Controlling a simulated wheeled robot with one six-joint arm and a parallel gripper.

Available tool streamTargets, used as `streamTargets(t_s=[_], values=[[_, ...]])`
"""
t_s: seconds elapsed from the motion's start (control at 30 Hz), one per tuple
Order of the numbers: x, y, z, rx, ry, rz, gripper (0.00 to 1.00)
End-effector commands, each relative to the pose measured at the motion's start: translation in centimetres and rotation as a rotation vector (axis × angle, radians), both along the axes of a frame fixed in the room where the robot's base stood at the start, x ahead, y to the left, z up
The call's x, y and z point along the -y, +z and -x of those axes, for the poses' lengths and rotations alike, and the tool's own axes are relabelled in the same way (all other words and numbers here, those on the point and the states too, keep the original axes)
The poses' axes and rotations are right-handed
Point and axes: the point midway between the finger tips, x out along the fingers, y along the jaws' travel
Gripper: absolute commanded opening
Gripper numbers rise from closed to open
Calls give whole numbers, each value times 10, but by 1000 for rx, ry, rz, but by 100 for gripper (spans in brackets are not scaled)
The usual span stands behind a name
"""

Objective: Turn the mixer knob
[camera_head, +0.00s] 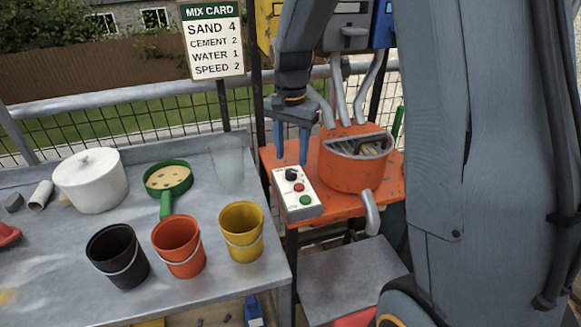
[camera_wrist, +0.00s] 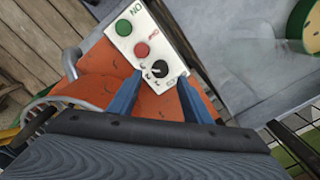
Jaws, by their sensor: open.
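The mixer knob (camera_head: 291,174) is a black dial on a pale control box (camera_head: 292,203), above a red button and a green button. The box sits at the left edge of the orange mixer stand (camera_head: 342,203). In the wrist view the knob (camera_wrist: 159,68) lies between and beyond the blue fingertips of my gripper (camera_wrist: 160,84). In the head view my gripper (camera_head: 291,160) points down just behind and above the knob. It is open with nothing between the fingers. I cannot tell whether either finger touches the box.
The orange mixer drum (camera_head: 352,168) with a grey spout stands right of the box. On the grey table (camera_head: 70,248) are black (camera_head: 118,256), orange (camera_head: 179,246) and yellow (camera_head: 241,231) buckets, a green sieve (camera_head: 168,178) and a white pot (camera_head: 91,181). A mix card (camera_head: 212,40) reads speed 2.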

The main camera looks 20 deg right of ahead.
Motion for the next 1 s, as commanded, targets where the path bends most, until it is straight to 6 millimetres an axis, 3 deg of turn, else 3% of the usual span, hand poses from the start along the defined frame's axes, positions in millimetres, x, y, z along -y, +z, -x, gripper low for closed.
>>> streamTargets(t_s=[0.3,0.67,0.73,0.93,1.0], values=[[-1,-43,1,-1,4,0,45],[-1,-51,1,0,4,0,45],[-1,-51,1,0,4,0,38],[-1,-50,1,0,4,0,4],[-1,-50,1,0,5,0,4]])
